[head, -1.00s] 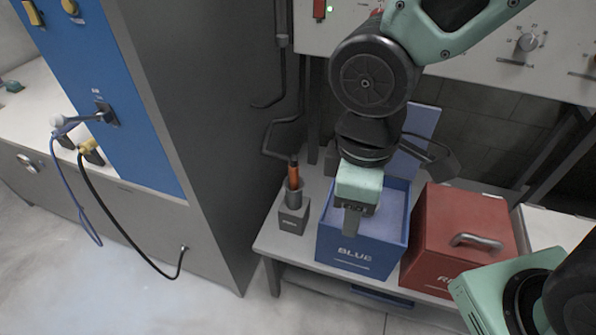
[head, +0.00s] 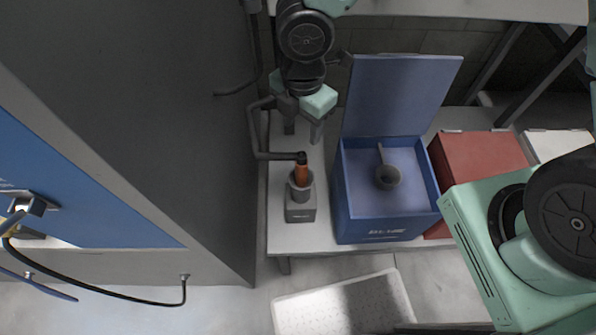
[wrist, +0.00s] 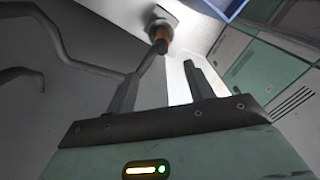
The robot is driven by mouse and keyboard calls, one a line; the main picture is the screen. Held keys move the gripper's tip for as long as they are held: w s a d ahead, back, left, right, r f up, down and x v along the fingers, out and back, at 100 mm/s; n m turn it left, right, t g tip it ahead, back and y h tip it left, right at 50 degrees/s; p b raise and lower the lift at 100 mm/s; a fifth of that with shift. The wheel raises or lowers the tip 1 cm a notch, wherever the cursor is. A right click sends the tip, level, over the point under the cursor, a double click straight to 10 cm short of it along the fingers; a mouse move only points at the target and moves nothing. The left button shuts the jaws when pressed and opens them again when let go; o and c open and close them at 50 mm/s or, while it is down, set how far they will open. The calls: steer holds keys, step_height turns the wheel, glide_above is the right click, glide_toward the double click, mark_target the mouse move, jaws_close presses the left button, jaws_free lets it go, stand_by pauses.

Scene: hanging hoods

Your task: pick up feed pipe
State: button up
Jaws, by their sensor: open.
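The feed pipe appears to be the dark, bent pipe (head: 253,132) with an orange section (head: 301,172) at its lower end. That end stands in a grey socket block (head: 300,206) at the left of the bench. My gripper (head: 304,132) is open and empty, behind the socket and to the right of the pipe's upright part. In the wrist view, my gripper (wrist: 161,74) has its two fingers apart. The bent pipe (wrist: 95,68) passes close to the left finger, and its orange end (wrist: 160,35) lies beyond the fingertips. I cannot tell whether they touch.
A blue box (head: 385,228) with its lid up holds a grey ladle-like item (head: 388,177). A red box (head: 480,160) and a white box (head: 560,145) stand to its right. A tall grey cabinet (head: 130,110) borders the bench on the left. A white perforated tray (head: 345,302) is in front.

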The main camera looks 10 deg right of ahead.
mark_target(302, 161)
step_height(302, 161, down, 16)
steer(key=shift+s+f+b, duration=0.1)
steer(key=shift+b, duration=1)
jaws_close()
